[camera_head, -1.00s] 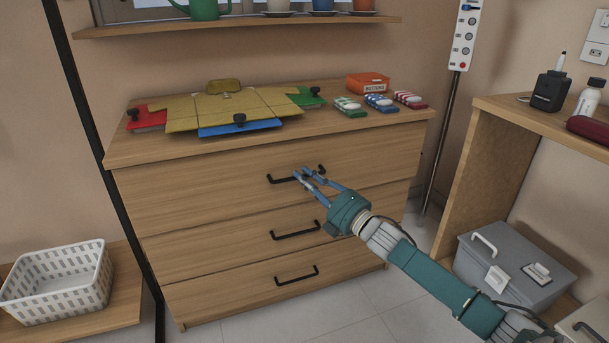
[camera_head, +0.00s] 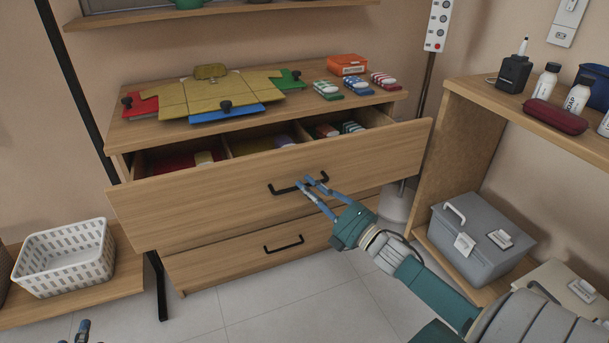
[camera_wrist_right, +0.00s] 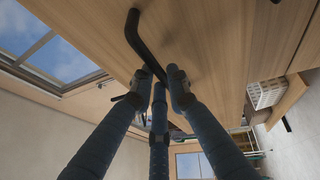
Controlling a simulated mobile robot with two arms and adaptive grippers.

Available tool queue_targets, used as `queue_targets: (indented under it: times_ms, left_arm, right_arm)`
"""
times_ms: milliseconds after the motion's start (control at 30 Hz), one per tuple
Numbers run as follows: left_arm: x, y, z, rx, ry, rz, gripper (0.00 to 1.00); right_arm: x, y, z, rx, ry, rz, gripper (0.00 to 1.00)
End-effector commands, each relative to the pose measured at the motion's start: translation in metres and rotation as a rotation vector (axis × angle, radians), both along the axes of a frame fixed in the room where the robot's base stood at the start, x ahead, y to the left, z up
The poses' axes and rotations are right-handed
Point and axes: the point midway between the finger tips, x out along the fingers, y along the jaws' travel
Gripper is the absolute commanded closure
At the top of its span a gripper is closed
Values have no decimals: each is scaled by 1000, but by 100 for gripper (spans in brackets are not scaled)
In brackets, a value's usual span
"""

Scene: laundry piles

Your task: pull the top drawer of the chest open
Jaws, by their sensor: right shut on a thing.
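The wooden chest (camera_head: 124,160) stands against the wall. Its top drawer (camera_head: 180,209) is pulled out, and its inside shows red, green and striped folded items between dividers. My right gripper (camera_head: 314,181) is shut on the black handle (camera_head: 282,190) of the top drawer. In the right wrist view the fingers of my right gripper (camera_wrist_right: 162,82) close around the black handle bar (camera_wrist_right: 138,36). The tips of my left gripper (camera_head: 78,333) just show at the bottom left edge, away from the chest; their opening is unclear.
A yellow folding board (camera_head: 215,95), an orange box (camera_head: 347,65) and several small striped items lie on the chest top. A white basket (camera_head: 62,262) is at the left. A grey lidded box (camera_head: 480,240) sits below the right table. Floor before the chest is clear.

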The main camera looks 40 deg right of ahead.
Motion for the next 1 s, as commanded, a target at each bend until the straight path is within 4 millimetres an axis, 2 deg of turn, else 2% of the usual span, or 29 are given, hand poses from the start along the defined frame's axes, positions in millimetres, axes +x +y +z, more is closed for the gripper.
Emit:
queue_targets:
  times_ms: [167,300,433,600,633,1000]
  left_arm:
    - [-35,18,-62,74,311,21,60]
    - [-78,34,-104,128,552,38,60]
    - [-125,50,-132,174,766,53,60]
    - [-188,68,-151,223,1013,71,60]
    - [-194,70,-152,227,1037,72,60]
    - [-190,69,-139,225,1022,71,60]
  right_arm:
    - [-23,5,1,2,5,-2,100]
    - [-42,9,1,2,6,-3,100]
    - [-59,13,1,1,5,-3,100]
    - [-79,18,1,0,5,-3,100]
    - [-83,19,1,0,5,-3,100]
    - [-110,26,0,-1,3,-1,100]
